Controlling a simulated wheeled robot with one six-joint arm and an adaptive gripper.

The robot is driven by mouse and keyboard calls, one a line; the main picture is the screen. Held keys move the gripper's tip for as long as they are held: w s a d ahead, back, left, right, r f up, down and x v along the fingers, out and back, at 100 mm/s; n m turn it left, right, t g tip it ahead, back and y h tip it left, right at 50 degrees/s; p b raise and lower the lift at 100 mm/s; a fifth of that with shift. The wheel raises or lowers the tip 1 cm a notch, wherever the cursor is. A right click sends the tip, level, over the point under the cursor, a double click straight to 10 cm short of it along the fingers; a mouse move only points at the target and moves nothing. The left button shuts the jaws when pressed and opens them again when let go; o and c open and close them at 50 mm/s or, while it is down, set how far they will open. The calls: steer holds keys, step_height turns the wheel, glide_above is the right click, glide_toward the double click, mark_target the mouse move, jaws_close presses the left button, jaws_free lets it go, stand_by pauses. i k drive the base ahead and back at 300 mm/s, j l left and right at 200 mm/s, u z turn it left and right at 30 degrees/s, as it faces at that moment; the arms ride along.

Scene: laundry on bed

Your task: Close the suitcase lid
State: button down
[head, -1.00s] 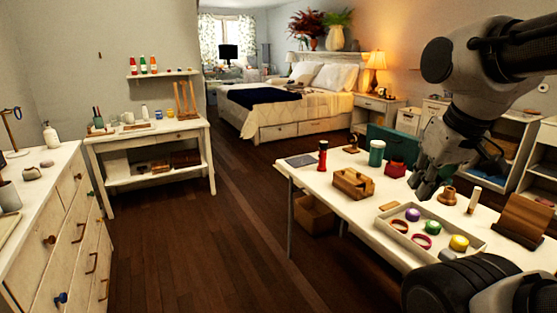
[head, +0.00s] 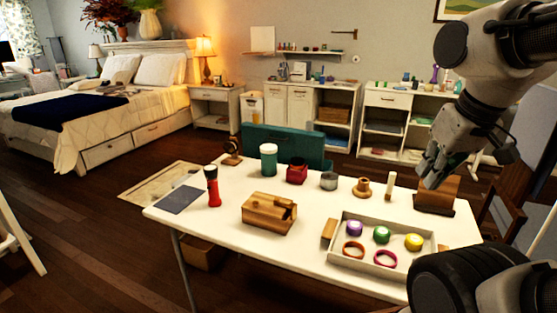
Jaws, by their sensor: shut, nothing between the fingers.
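A teal upright panel (head: 285,145) stands just beyond the far edge of the white table in the head view. It looks like the raised lid of the suitcase. The table and the things on it hide its lower part, so I cannot see the suitcase base. My gripper (head: 432,172) hangs at the right, shut and empty, well to the right of the teal panel and not touching it. It appears in front of a wooden block on the table's right end.
The white table (head: 180,215) bears a red flashlight (head: 212,187), a wooden box (head: 268,213), a green-and-white jar (head: 268,160) and a tray (head: 400,270) of small rings and rolls. A bed (head: 100,115) is at the left.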

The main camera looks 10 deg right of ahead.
mark_target(291, 142)
steer(key=i+j+z, duration=0.2)
steer(key=j, duration=0.45)
steer(key=i+j+z, duration=0.25)
steer(key=j, duration=0.5)
steer(key=i+j+z, duration=0.2)
steer(key=j, duration=0.5)
steer(key=i+j+z, duration=0.25)
steer(key=j, duration=0.5)
steer(key=k+j+z, duration=0.2)
steer(key=j, duration=0.55)
steer(key=i+j, duration=0.05)
steer(key=i, duration=0.05)
